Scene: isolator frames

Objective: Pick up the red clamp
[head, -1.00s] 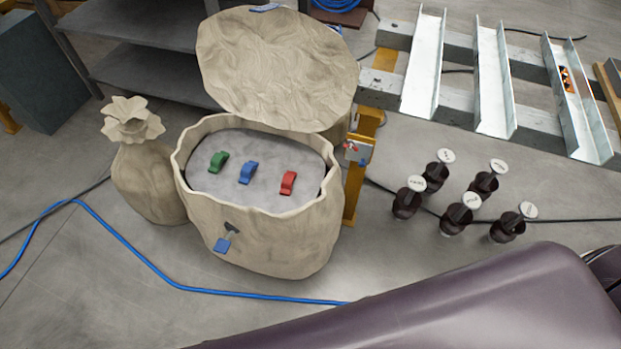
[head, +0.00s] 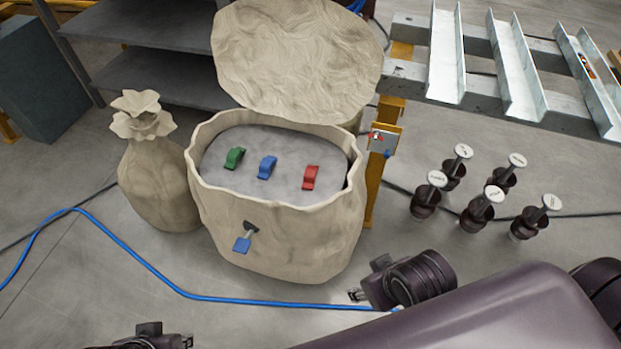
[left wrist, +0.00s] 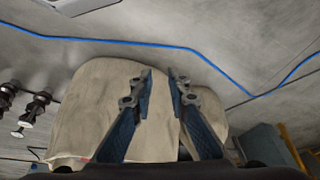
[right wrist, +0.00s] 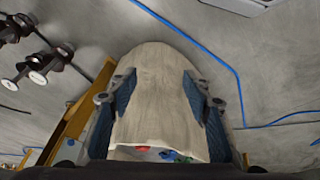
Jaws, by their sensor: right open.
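The red clamp (head: 311,177) lies on the grey top inside the open beige container (head: 285,240), right of the blue clamp (head: 267,167) and the green clamp (head: 235,158). In the right wrist view the red clamp (right wrist: 142,149) shows at the lower edge, beyond the container's wall. My right gripper (head: 355,295) is open and empty, in front of the container at its lower right. My left gripper (head: 188,341) is at the bottom left, partly cut off; the left wrist view shows its fingers (left wrist: 164,78) apart with nothing between them.
The raised lid (head: 297,55) stands behind the container. A blue handle (head: 242,244) juts from its front, and a beige vase-like sack (head: 158,185) stands at its left. A yellow post (head: 378,180) is close on the right. Several dark knobbed pieces (head: 478,212) stand farther right.

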